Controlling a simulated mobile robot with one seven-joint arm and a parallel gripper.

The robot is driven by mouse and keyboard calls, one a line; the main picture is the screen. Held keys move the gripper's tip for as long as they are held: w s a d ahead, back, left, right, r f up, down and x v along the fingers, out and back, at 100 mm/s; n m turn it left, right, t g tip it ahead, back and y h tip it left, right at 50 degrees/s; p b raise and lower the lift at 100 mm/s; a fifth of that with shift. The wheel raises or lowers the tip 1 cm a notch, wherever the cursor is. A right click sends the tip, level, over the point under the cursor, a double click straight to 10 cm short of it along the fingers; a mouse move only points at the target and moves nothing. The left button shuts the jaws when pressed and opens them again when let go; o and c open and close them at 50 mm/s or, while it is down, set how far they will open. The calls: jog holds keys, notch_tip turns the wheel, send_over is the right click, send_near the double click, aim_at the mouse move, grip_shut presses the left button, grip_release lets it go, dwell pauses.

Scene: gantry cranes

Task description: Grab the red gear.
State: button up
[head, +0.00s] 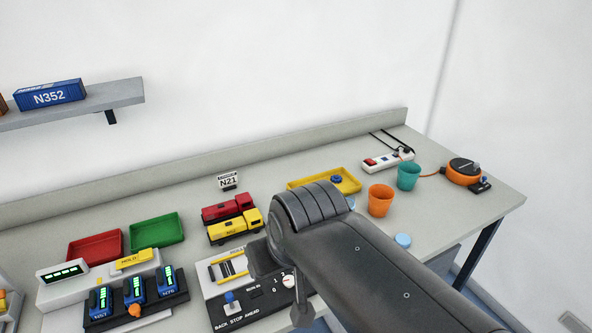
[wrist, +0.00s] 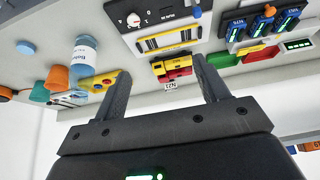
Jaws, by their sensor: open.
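I cannot make out a red gear in either view. A yellow tray (head: 352,186) at the back of the bench holds a small blue round piece (head: 337,180). In the wrist view the yellow tray (wrist: 88,85) shows a small dark spot too small to identify. My gripper (wrist: 160,64) is open, with nothing between its fingers. In the wrist view, which looks upside down, its fingers stand apart in front of the trucks and the bench. In the head view my arm hides most of the gripper and part of the bench behind it.
Red truck (head: 226,208) and yellow truck (head: 236,227) stand mid-bench. Red tray (head: 95,247), green tray (head: 157,230) and a control panel (head: 247,312) lie left of my arm. Orange cup (head: 380,200), teal cup (head: 408,177) and a bottle (wrist: 86,52) stand rightward.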

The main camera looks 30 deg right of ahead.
jog(key=shift+c, duration=0.4)
jog(key=m+g+h, duration=0.1)
jog(key=m, duration=0.3)
send_over(324, 184)
jog(key=s+a, duration=0.1)
jog(key=s, duration=0.3)
jog(key=f, duration=1.7)
jog(key=shift+s+a+f, duration=0.15)
jog(key=shift+a+f, duration=0.05)
jog(key=shift+f, duration=0.05)
jog(key=x, duration=0.5)
jog(key=shift+s+a+f, duration=0.1)
jog(key=shift+a+f, duration=0.05)
jog(key=shift+a, duration=0.1)
